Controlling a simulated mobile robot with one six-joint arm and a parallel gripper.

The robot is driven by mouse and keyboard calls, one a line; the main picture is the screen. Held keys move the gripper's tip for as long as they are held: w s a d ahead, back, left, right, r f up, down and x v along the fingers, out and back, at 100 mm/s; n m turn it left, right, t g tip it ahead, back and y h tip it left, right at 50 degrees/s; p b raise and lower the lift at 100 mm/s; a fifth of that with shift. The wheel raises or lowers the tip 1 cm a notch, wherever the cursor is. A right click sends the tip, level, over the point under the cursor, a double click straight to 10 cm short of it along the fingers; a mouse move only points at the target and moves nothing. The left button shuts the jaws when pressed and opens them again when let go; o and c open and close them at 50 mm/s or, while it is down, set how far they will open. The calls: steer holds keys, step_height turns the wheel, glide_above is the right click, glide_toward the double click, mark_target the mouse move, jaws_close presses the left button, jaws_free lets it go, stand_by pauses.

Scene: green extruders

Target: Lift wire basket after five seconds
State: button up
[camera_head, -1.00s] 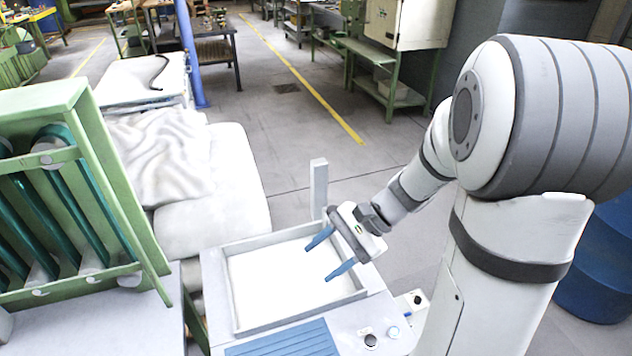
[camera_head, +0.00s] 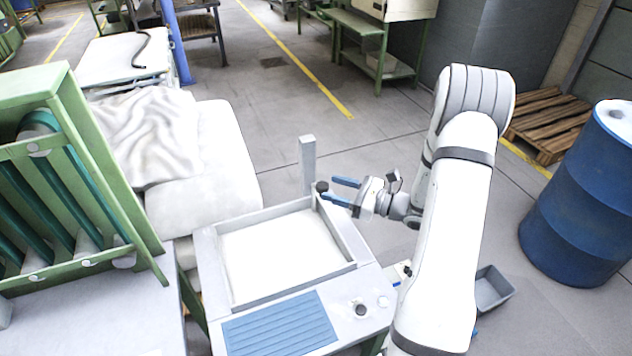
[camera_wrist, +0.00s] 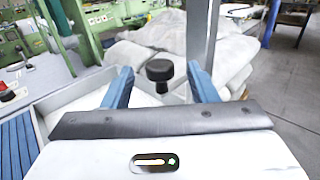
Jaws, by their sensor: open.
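A black knob (camera_head: 321,186) stands at the back right corner of a white-floored square basin (camera_head: 208,272), beside an upright grey post (camera_head: 307,165). My gripper (camera_head: 331,190) is open, with its two blue fingers pointing left toward the knob. In the wrist view the black knob (camera_wrist: 160,71) shows between the open fingers of my gripper (camera_wrist: 161,85), with a visible gap on each side. I cannot tell how far it is from the fingertips in depth. No wire basket can be made out in either view.
A blue ribbed panel (camera_head: 280,325) and a small dark dial (camera_head: 361,310) lie in front of the basin. A green frame with tubes (camera_head: 75,190) stands left. A blue barrel (camera_head: 585,200), wooden pallet (camera_head: 548,120) and grey bin (camera_head: 493,288) are right.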

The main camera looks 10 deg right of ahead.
steer(key=p+x, duration=0.1)
steer(key=x, duration=0.5)
steer(key=shift+c, duration=0.3)
jaws_close()
